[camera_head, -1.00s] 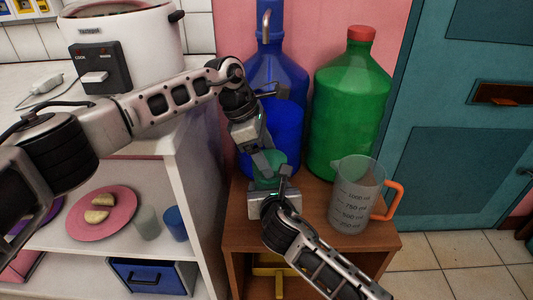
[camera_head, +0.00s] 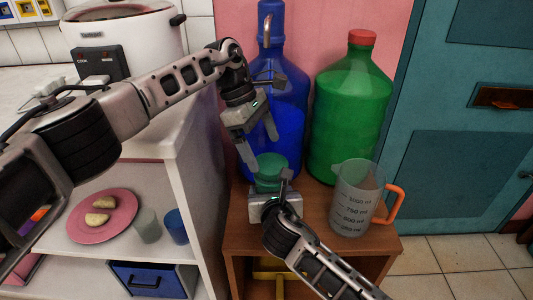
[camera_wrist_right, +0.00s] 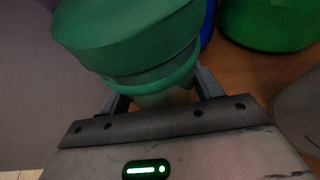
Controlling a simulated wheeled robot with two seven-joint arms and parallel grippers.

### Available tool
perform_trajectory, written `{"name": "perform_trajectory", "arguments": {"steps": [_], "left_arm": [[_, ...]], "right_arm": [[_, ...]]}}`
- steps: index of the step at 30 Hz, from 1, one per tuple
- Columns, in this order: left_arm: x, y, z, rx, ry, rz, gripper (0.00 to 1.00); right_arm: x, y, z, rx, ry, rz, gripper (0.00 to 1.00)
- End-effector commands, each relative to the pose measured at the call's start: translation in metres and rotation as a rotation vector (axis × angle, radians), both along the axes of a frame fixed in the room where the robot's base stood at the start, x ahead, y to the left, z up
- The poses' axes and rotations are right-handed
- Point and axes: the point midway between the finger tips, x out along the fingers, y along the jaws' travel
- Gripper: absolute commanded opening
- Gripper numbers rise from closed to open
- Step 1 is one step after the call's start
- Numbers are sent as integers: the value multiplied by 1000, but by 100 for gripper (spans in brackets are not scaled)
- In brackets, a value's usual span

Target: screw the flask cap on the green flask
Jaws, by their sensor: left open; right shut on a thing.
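The green flask (camera_head: 267,184) stands upright at the front left of the brown wooden shelf, mostly behind my right gripper. The wider green flask cap (camera_head: 272,161) sits on top of it. The right wrist view shows the cap (camera_wrist_right: 130,38) large, above the flask's lighter lower part (camera_wrist_right: 160,97). I cannot tell how tightly it is seated. My right gripper (camera_head: 271,188) is shut on the flask below the cap, one finger on each side. My left gripper (camera_head: 258,153) is open and empty, just above and left of the cap, fingers pointing down.
A blue bottle (camera_head: 285,95) and a green bottle with a red lid (camera_head: 350,110) stand behind. A measuring jug with an orange handle (camera_head: 352,205) stands close on the right. The white shelf (camera_head: 200,190) with a pink plate (camera_head: 80,229) is at the left.

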Motion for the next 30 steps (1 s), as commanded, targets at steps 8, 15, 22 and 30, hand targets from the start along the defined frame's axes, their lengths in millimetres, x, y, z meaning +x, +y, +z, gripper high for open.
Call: {"name": "perform_trajectory", "arguments": {"steps": [8, 15, 22, 30], "left_arm": [[9, 22, 56, -2, -4, 3, 94], [12, 32, 79, -1, -1, 2, 94], [12, 33, 82, -1, -1, 2, 94], [12, 33, 82, -1, -1, 2, 94]], "right_arm": [[0, 0, -1, 0, 3, 0, 0], [0, 0, -1, 0, 2, 0, 0], [0, 0, -1, 0, 2, 0, 0], [0, 0, -1, 0, 2, 0, 90]]}}
